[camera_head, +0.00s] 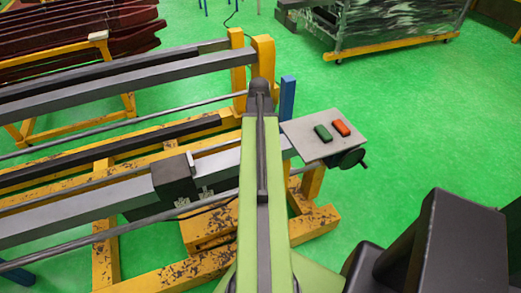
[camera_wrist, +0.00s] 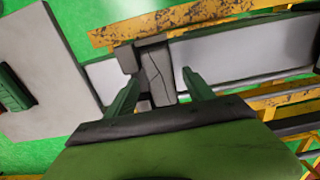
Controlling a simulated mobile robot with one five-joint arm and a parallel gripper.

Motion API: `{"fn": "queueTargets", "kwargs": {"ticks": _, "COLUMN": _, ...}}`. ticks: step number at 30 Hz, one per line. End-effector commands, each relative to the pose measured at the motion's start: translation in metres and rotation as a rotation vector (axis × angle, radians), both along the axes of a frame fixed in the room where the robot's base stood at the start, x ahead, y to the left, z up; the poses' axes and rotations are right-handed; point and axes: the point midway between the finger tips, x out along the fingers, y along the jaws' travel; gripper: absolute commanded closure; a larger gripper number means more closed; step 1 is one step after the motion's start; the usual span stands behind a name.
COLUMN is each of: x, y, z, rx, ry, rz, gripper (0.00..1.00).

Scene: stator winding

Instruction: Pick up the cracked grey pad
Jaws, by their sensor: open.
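The cracked grey pad (camera_wrist: 157,72) shows in the wrist view, with a thin dark crack line down its face. It is at the end of a pale grey beam (camera_wrist: 225,52), with a smaller grey block (camera_wrist: 127,60) close on its left. My gripper (camera_wrist: 161,80) is open, with one green finger on each side of the pad in the picture. I cannot tell whether the fingers touch it or are still above it. In the head view I do not make out the pad or the fingers; my light green arm covers that area.
A grey plate (camera_head: 300,137) with a green pad (camera_head: 323,133) and an orange pad (camera_head: 341,128) stands right of my arm. A dark block (camera_head: 175,180) sits on the beam to the left. Yellow frames (camera_head: 210,237) lie around.

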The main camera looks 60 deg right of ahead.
Motion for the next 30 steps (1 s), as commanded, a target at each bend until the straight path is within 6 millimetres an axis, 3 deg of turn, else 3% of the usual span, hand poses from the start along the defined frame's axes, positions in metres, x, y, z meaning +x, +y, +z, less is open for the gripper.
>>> {"fn": "queueTargets", "kwargs": {"ticks": 6, "x": -0.0001, "y": -0.0001, "z": 0.0002, "rx": 0.000, "ry": 0.000, "rz": 0.000, "gripper": 0.40}}
{"fn": "queueTargets", "kwargs": {"ticks": 20, "x": -0.0002, "y": -0.0002, "z": 0.0002, "rx": 0.000, "ry": 0.000, "rz": 0.000, "gripper": 1.00}}
{"fn": "queueTargets", "kwargs": {"ticks": 30, "x": -0.0003, "y": -0.0003, "z": 0.0040, "rx": 0.000, "ry": 0.000, "rz": 0.000, "gripper": 1.00}}
